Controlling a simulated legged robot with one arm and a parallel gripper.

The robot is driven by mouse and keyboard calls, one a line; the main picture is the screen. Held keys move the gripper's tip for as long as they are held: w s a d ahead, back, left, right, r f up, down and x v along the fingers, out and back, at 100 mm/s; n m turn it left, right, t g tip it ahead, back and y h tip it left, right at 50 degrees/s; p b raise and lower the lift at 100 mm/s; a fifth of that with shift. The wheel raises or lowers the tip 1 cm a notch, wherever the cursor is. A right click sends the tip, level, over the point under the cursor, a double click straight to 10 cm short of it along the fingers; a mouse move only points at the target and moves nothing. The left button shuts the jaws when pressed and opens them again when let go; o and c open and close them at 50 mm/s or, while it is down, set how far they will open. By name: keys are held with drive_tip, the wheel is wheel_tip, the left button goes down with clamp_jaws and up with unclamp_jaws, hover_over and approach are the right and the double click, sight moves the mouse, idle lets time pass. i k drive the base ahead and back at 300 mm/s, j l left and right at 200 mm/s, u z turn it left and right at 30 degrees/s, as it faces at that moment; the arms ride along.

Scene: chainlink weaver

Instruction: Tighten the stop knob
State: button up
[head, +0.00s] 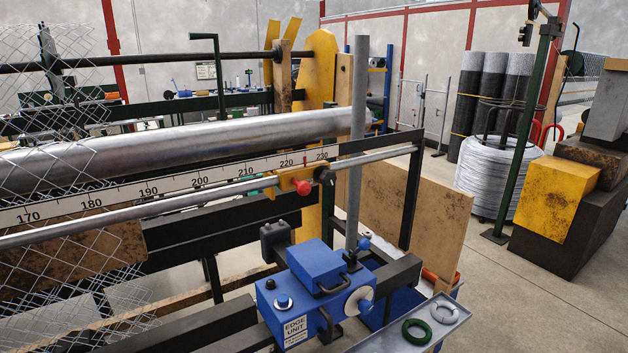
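A stop on the steel rod (225,190) has a yellow plate (290,179) with a red round knob (304,187) on its front. Whether the red knob is loose or tight cannot be told. Above it runs a white scale (150,188) marked 170 to 230, with a small red pointer (305,161) between 220 and 230. My gripper is not in view.
The blue edge unit (318,285), with levers and a white disc, stands below the stop. A metal tray (440,318) with a green ring (417,332) is at its right. Chain-link mesh (60,150) hangs at left. Open floor (490,285) lies at right.

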sight(328, 178)
drive_tip(key=k+l+u, duration=0.1)
drive_tip(key=u, duration=0.35)
drive_tip(key=k+l+u, duration=0.15)
drive_tip(key=u, duration=0.25)
drive_tip(key=k+l+u, duration=0.25)
drive_tip(key=i+j, duration=0.1)
drive_tip(key=i, duration=0.05)
